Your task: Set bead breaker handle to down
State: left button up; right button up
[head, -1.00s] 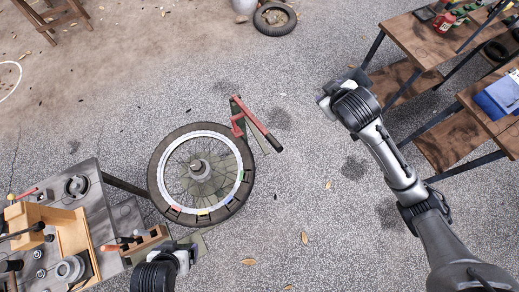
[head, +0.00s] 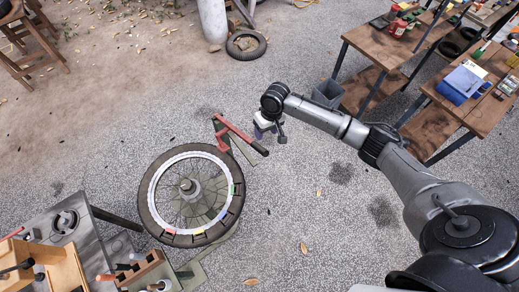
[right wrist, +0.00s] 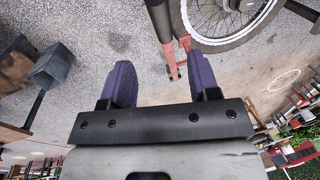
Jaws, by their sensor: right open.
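The bead breaker handle (head: 237,132) is a red lever with a black grip, beside the upper right rim of the spoked wheel (head: 192,194). In the head view it slants from upper left to its black end at lower right. My right gripper (head: 265,130) hangs just beyond that black end, apparently apart from it. In the right wrist view, my open gripper (right wrist: 161,78) has nothing between its two purple fingers. The red and black handle (right wrist: 170,48) shows beyond the gap between them. My left gripper is not in view.
A metal bench (head: 65,222) with wooden holders and tools stands at lower left. Wooden tables (head: 385,48) with bottles and a blue box stand at upper right, with a grey bin (head: 328,92) nearby. A loose tire (head: 247,45) lies at the back. The floor right of the wheel is clear.

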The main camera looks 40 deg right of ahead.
aim_at(261, 150)
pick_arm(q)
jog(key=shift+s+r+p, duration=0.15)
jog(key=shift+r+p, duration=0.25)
pick_arm(e)
jog(key=f, duration=0.4)
jog(key=a+f, duration=0.1)
jog(key=f, duration=0.3)
jog(key=a+f, duration=0.1)
jog(key=f, duration=0.3)
jog(key=shift+w, duration=0.15)
jog(key=shift+c, duration=0.4)
